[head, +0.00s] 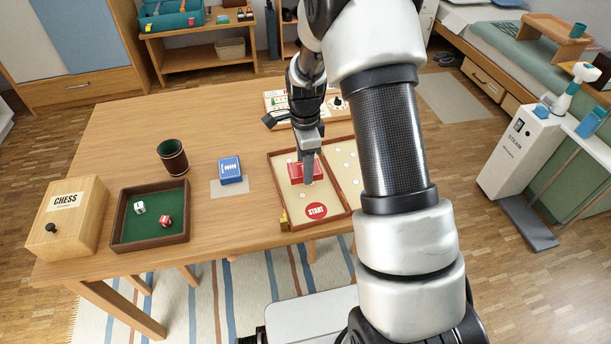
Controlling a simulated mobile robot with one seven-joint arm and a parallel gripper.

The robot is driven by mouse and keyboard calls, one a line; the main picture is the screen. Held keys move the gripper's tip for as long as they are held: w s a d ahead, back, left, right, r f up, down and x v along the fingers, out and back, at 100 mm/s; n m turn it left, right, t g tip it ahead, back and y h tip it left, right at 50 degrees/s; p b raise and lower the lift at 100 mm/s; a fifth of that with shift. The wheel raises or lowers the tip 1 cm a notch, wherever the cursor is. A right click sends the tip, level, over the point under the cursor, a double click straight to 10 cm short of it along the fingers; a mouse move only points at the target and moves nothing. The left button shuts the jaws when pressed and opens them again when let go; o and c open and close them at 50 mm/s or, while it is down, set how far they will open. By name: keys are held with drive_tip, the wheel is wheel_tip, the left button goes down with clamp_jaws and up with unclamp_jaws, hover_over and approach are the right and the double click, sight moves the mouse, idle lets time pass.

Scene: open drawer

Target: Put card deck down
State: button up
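A red card deck (297,174) is at the left half of the open board game box (274,183), above the round red START spot (316,211) in the picture. My gripper (308,176) points down at the deck. Its near finger crosses the front of the deck, and the far finger is hidden behind it. The gripper appears shut on the deck. I cannot tell whether the deck touches the board. A blue card deck (230,169) rests on a pale card (230,188) to the left, apart from the gripper.
A dice tray (151,240) with two dice, a dark dice cup (172,157) and a CHESS box (67,217) stand on the table's left. Another game board (274,104) lies behind the gripper. My arm hides the table's right part. The table's back left is clear.

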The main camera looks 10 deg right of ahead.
drive_tip(key=shift+f, duration=1.85)
drive_tip(key=shift+f+b, duration=0.1)
drive_tip(key=shift+b, duration=0.25)
drive_tip(key=shift+f, duration=0.15)
drive_tip(key=o, duration=1.1)
